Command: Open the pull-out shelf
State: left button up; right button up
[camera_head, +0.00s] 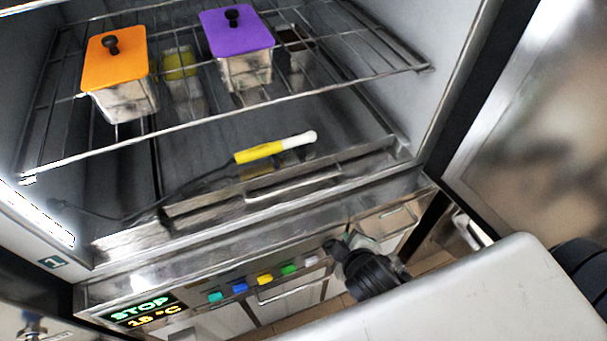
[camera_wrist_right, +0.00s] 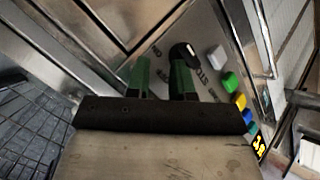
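The freezer cabinet stands open in the head view. A wire rack shelf (camera_head: 262,98) spans it, and below sits a low metal shelf (camera_head: 290,187) with a recessed front, flush inside the cabinet. I cannot tell which of them is the pull-out shelf. My right gripper (camera_head: 343,246) is below the cabinet opening, in front of the control panel, apart from both shelves. In the right wrist view its two green fingers (camera_wrist_right: 162,80) are apart with a gap between them. A black knob (camera_wrist_right: 184,53) on the panel is just beyond the fingertips. My left gripper is out of view.
Orange-lidded (camera_head: 115,62) and purple-lidded (camera_head: 236,35) metal containers stand on the rack. A yellow-and-white probe (camera_head: 275,148) with a cable lies on the lower shelf. Colored buttons (camera_head: 264,279) line the panel. The open door (camera_head: 530,130) is at the right.

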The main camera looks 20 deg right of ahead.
aim_at(304, 183)
jog(key=w+a+r+n+t+y, duration=0.1)
jog(key=a+r+n+t, duration=0.15)
jog(key=r+n, duration=0.3)
jog(key=w+a+r+n+t+y, duration=0.1)
jog(key=a+r+n+t, duration=0.1)
jog(key=r+n+t, duration=0.3)
jog(key=shift+m+g, duration=0.45)
jog(key=shift+g, duration=0.1)
jog(key=p+x, duration=0.1)
jog(key=x, duration=0.2)
jog(key=p+x, duration=0.1)
jog(key=x, duration=0.2)
jog(key=r+p+x, duration=0.1)
jog(key=x, duration=0.2)
jog(key=shift+w+a+f, duration=0.1)
jog(key=shift+w+a, duration=0.15)
jog(key=shift+w, duration=0.05)
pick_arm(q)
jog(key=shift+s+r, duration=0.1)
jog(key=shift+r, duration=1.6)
pick_arm(e)
jog(key=shift+x, duration=0.8)
jog(key=shift+s+f, duration=0.1)
jog(key=shift+c, duration=0.3)
grip_shut()
